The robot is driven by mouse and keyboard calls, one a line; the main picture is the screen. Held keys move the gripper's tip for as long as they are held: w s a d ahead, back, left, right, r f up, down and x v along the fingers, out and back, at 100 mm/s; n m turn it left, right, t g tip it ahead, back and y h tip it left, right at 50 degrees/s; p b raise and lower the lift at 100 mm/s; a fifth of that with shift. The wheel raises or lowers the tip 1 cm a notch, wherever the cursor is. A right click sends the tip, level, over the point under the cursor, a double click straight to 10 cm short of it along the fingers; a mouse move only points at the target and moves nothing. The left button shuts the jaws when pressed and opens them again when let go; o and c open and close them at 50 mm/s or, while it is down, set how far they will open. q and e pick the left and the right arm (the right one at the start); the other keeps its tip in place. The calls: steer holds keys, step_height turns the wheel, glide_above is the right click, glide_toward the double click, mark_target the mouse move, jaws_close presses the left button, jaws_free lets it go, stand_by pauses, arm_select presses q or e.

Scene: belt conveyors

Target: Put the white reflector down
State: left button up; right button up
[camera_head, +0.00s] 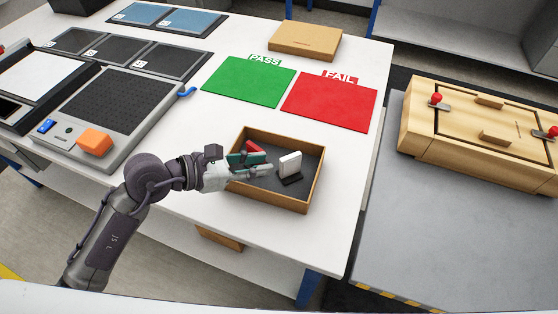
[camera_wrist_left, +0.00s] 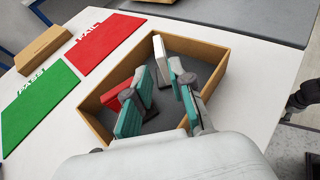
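The white reflector (camera_head: 290,163) stands upright inside the wooden-rimmed tray (camera_head: 307,191), with a dark piece at its foot. It also shows in the left wrist view (camera_wrist_left: 160,56), just beyond the fingertips. My left gripper (camera_head: 270,163) reaches into the tray from the left. Its teal-padded fingers (camera_wrist_left: 160,80) are spread apart, with a clear gap between them and nothing gripped. The reflector is off the fingertips. A red piece (camera_head: 253,147) is in the tray beside the far finger, partly hidden by it. My right gripper is not seen.
The green PASS mat (camera_head: 248,80) and red FAIL mat (camera_head: 329,101) lie behind the tray. A flat cardboard box (camera_head: 305,40) is farther back. A grey device with an orange block (camera_head: 94,141) is at left. A wooden case (camera_head: 480,130) stands on the right table.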

arm_select(q)
steer(key=shift+v, duration=1.9)
